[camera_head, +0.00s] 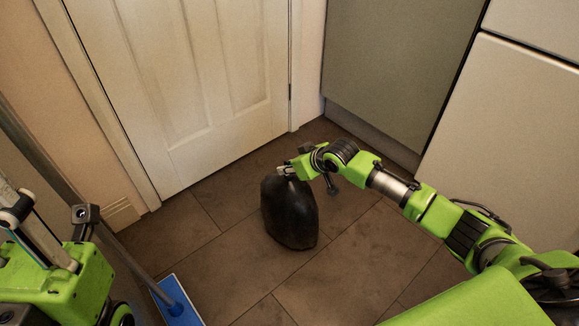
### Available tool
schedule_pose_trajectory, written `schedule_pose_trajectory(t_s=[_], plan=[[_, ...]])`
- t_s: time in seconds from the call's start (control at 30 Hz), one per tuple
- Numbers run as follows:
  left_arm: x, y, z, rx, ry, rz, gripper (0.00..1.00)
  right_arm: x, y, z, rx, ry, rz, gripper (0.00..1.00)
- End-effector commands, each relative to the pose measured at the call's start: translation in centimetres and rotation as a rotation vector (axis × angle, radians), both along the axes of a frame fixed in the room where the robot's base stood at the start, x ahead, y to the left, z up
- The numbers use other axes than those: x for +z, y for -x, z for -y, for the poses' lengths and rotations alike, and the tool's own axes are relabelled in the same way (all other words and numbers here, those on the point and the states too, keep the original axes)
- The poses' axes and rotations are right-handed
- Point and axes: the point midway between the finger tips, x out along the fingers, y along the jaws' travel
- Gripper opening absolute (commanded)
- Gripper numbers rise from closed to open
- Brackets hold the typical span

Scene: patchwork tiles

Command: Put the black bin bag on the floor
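The black bin bag (289,217) is full and roughly upright, in the middle of the view over the brown floor tiles (218,279). My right gripper (284,171) is at the top of the bag, with its fingers shut on the bag's neck. The bag's base is at or very near the floor; I cannot tell whether it bears its weight there. My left gripper (28,222) is at the lower left, well away from the bag. Its fingers are partly cut off by the frame edge, and I cannot tell whether they are open.
A closed white door (190,75) stands behind the bag. A grey-green cabinet (400,70) and a white cabinet front (510,130) are at the right. A blue mop or broom head (178,303) is on the floor at lower left. Floor around the bag is clear.

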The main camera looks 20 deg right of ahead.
Motion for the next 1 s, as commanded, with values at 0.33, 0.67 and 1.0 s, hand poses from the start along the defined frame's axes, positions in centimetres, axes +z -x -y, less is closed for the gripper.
schedule_pose_trajectory(t_s=[0.33,0.67,1.0], plan=[[0.0,0.0,0.0,0.000,0.000,0.001,0.29,-0.1,0.0,0.0,0.000,0.000,0.000,0.40],[-0.1,0.0,-0.1,-0.002,0.001,-0.037,0.29,1.6,1.3,0.6,0.000,0.002,-0.001,0.40],[0.6,0.4,-0.3,-0.005,0.008,-0.099,0.29,6.7,6.0,2.2,0.001,0.002,-0.002,0.40]])
